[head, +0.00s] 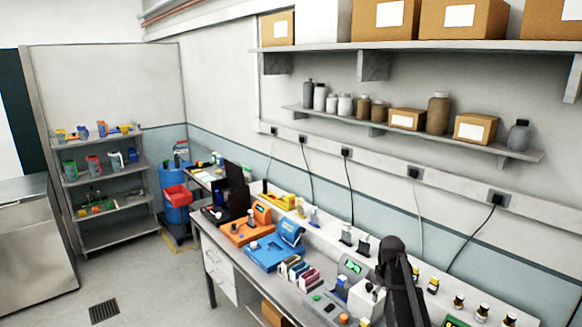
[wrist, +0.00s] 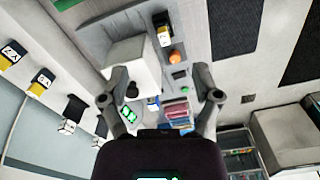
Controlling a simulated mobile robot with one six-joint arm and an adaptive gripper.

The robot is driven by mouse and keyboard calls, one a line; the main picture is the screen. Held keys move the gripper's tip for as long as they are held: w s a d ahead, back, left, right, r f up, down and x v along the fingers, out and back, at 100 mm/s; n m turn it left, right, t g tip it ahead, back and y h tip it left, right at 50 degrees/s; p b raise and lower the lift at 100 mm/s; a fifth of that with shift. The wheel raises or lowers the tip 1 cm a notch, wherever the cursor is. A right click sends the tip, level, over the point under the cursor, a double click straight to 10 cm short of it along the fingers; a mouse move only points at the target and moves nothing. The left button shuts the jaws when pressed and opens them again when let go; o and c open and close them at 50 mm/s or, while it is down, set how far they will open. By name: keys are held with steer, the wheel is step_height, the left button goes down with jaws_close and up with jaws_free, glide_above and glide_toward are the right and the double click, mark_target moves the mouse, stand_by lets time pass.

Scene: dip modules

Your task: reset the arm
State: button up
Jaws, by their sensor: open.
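My gripper (wrist: 160,72) shows in the wrist view with its two grey fingers spread apart and nothing between the tips. The view past it looks along the workbench. A white box-shaped block (wrist: 132,64) lies behind the left finger, and I cannot tell whether they touch. A green-lit display (wrist: 130,116) and several coloured modules (wrist: 177,112) show between the fingers. In the head view my dark arm stands over the right part of the bench and hides part of it; the fingers cannot be made out there.
The bench in the head view holds an orange device (head: 246,229), a blue device (head: 281,245) and a rack of coloured modules (head: 299,273). Small bottles (head: 459,301) line the raised back ledge. Wall shelves (head: 420,140) hang above. Open floor (head: 150,285) lies at left.

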steer(key=s+a+f+m+b, duration=0.2)
steer(key=s+a+f+b, duration=0.4)
steer(key=s, duration=0.4)
steer(key=s+a+f+m+b, duration=0.2)
steer(key=s+a+f+b, duration=0.5)
steer(key=s, duration=0.3)
steer(key=shift+f+m+b, duration=0.3)
steer(key=shift+f+m, duration=0.1)
steer(key=shift+f, duration=0.2)
